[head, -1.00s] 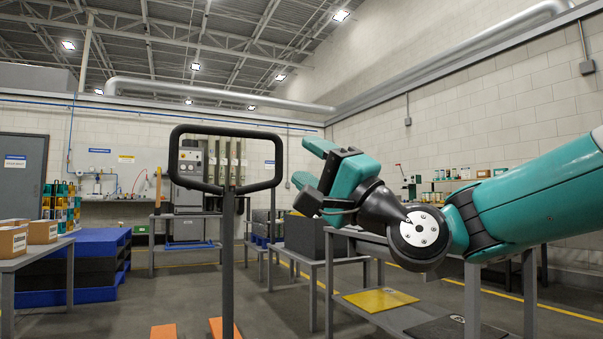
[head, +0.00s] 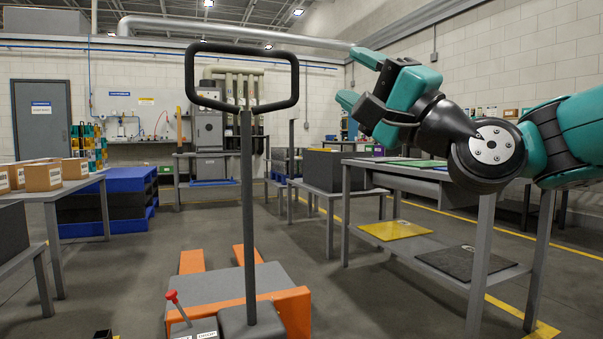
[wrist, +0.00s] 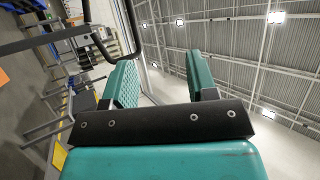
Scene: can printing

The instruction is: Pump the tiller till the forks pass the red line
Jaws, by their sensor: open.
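The tiller (head: 247,190) is a dark upright pole topped by a black loop handle, standing upright in the middle of the head view. Its loop handle also shows in the wrist view (wrist: 103,47), left of the fingers. The orange forks (head: 192,262) lie low behind the pole, beyond a grey deck and orange body. A red-knobbed lever (head: 172,296) sits at the tiller's base. I cannot make out a red line. My gripper (head: 356,80) is open and empty, right of the loop handle and apart from it.
A grey table (head: 480,178) with a lower shelf holding a yellow plate (head: 394,230) stands under my arm at right. A table with cardboard boxes (head: 43,177) is at left, with a blue pallet stack (head: 135,182) behind. Floor beside the forks is clear.

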